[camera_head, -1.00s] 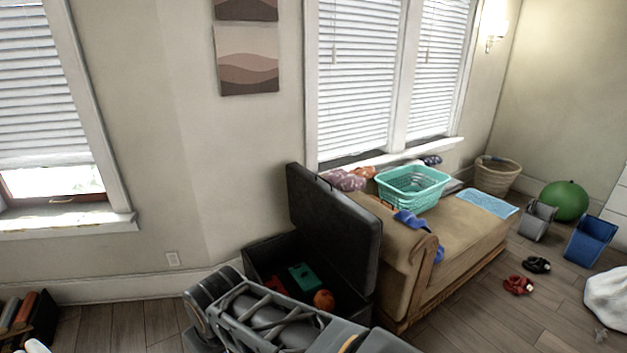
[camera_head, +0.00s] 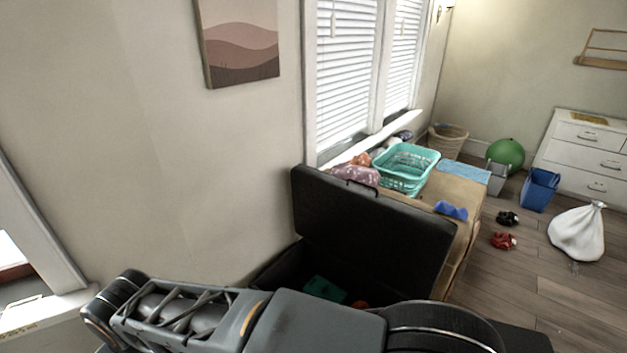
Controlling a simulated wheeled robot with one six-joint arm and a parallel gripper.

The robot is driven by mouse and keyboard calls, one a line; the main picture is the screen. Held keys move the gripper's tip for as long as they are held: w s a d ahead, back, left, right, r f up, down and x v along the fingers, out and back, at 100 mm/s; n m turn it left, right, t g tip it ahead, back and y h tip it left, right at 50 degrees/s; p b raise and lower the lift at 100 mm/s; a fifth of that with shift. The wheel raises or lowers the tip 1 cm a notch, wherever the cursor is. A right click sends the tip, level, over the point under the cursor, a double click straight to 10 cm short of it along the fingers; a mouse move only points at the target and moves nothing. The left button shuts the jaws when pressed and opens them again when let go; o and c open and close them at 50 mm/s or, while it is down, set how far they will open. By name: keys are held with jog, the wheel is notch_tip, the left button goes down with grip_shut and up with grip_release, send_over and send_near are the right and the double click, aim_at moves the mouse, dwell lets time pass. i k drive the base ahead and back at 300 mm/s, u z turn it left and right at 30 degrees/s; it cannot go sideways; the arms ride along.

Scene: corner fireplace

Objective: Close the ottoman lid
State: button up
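The black ottoman stands against the wall with its lid (camera_head: 375,225) raised, leaning up beside the couch. A small handle shows at the lid's top edge. The dark box (camera_head: 280,268) below is open; a green item (camera_head: 325,289) and part of an orange-red item (camera_head: 360,304) show inside. My grey arm crosses the bottom of the view in front of the ottoman and hides its lower front. My gripper's fingertips are not visible.
A tan couch (camera_head: 462,190) stands behind the lid, bearing a teal laundry basket (camera_head: 405,168), a blue cloth and other cloths. Red shoes (camera_head: 503,241), black shoes (camera_head: 508,218), a white sack (camera_head: 578,232) and a blue bin (camera_head: 540,188) sit on the floor at right. Floor between them is clear.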

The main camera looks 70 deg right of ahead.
aim_at(406, 247)
jog(key=i, duration=1.1)
jog(key=z, duration=3.25)
jog(key=i, duration=0.45)
jog(key=u, duration=0.05)
